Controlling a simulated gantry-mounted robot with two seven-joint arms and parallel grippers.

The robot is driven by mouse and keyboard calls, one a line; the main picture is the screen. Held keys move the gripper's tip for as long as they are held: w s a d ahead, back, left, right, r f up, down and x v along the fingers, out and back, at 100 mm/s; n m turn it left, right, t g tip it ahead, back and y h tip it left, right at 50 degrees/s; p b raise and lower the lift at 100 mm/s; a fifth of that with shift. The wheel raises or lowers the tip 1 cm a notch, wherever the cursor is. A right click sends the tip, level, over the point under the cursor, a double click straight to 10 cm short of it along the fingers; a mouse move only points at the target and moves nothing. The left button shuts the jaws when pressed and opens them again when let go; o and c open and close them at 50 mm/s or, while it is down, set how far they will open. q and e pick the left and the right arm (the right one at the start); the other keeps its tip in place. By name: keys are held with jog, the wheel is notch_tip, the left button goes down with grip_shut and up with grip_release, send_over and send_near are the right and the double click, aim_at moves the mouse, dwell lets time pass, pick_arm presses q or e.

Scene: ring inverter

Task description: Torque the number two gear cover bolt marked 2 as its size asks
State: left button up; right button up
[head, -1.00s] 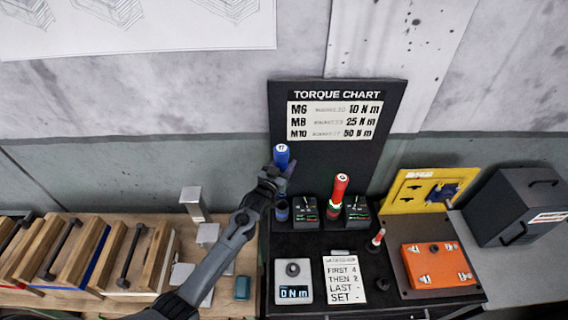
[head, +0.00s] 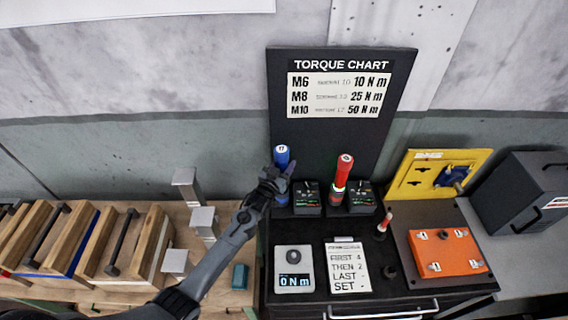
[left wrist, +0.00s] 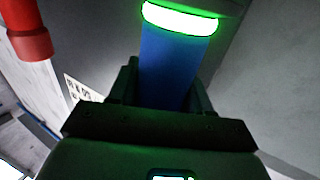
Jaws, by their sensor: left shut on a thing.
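A blue torque wrench (head: 281,156), its cap marked 17, stands upright at the back of the dark bench. My left gripper (head: 272,182) is shut on it. In the left wrist view its blue shaft (left wrist: 170,60) with a lit green ring is between the fingers. The orange gear cover (head: 447,252) lies at the right with bolts near its corners; the number marks are too small to read. The torque chart (head: 339,85) lists M6 10 N m, M8 25 N m, M10 50 N m. A tester (head: 294,270) reads 0 N m. My right gripper is not in view.
A red wrench (head: 343,178) stands right of the blue one, beside dark setting units (head: 307,198). A small red-topped tool (head: 384,222) stands left of the cover. A yellow board (head: 426,180) and black case (head: 515,190) are behind.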

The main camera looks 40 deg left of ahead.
pick_arm(q)
jog(key=shift+f+b, duration=1.25)
jog(key=shift+f, duration=0.5)
jog(key=shift+f+b, duration=0.3)
jog(key=shift+f, duration=0.3)
